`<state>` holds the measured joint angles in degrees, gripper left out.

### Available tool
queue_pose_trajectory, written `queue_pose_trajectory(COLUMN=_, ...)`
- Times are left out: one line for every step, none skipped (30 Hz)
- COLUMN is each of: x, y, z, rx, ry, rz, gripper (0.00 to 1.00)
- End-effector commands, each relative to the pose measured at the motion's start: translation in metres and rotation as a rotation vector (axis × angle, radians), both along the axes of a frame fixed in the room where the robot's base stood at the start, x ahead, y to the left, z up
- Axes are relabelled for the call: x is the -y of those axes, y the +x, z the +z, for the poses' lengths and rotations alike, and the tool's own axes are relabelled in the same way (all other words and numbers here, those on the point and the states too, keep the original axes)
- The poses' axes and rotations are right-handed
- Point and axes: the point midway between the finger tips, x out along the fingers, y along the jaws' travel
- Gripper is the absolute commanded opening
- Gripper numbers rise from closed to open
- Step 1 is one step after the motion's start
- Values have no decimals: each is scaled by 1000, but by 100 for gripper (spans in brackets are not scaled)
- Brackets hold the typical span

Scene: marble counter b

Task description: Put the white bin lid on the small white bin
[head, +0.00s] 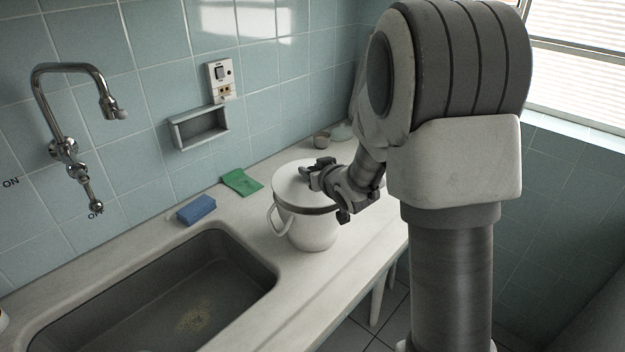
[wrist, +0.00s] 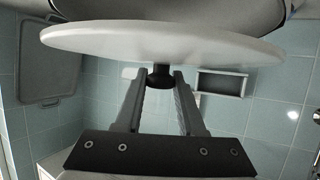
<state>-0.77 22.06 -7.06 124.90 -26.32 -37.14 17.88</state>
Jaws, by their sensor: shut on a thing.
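The small white bin (head: 313,232) stands upright on the counter, right of the sink, with a handle on its left side. The white bin lid (head: 290,186) is level over the bin's mouth, above a dark rim band. My gripper (head: 310,172) is at the top of the lid. In the wrist view my gripper (wrist: 160,95) is shut on the lid's black knob (wrist: 160,76), and the white disc of the lid (wrist: 110,38) spans the top. The bin's body (wrist: 200,10) shows partly behind it. I cannot tell whether the lid rests on the rim.
The sink (head: 252,262) lies left of the bin. A blue sponge (head: 196,209) and a green cloth (head: 241,181) lie near the tiled wall. A tap (head: 62,150) is on the wall. The counter front of the bin is clear.

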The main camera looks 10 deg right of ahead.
Motion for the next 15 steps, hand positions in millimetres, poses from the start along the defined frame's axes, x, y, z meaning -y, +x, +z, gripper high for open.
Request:
queue_pose_trajectory(x=-1, y=0, z=-12, rx=-4, ry=0, rz=1, gripper=0)
queue_pose_trajectory(x=-1, y=-1, z=-16, rx=-4, ry=0, rz=1, gripper=0)
queue_pose_trajectory(x=0, y=-1, z=-21, rx=-4, ry=0, rz=1, gripper=0)
queue_pose_trajectory(x=0, y=0, z=-23, rx=-2, ry=0, rz=1, gripper=0)
queue_pose_trajectory(x=0, y=0, z=-24, rx=-1, ry=0, rz=0, gripper=0)
queue_pose_trajectory(x=0, y=0, z=-24, rx=0, ry=0, rz=0, gripper=0)
queue_pose_trajectory(x=0, y=0, z=-23, rx=0, ry=0, rz=0, gripper=0)
queue_pose_trajectory(x=0, y=0, z=-23, rx=1, ry=0, rz=0, gripper=0)
queue_pose_trajectory(x=0, y=0, z=-23, rx=1, ry=-1, rz=0, gripper=0)
queue_pose_trajectory(x=0, y=0, z=-23, rx=1, ry=-1, rz=0, gripper=0)
queue_pose_trajectory(x=0, y=0, z=-23, rx=1, ry=-1, rz=0, gripper=0)
queue_pose_trajectory(x=0, y=0, z=-23, rx=1, ry=-1, rz=0, gripper=0)
queue_pose_trajectory(x=0, y=0, z=-24, rx=1, ry=-1, rz=0, gripper=0)
queue_pose_trajectory(x=0, y=0, z=-25, rx=1, ry=0, rz=0, gripper=0)
queue_pose_trajectory(x=0, y=0, z=-27, rx=1, ry=0, rz=0, gripper=0)
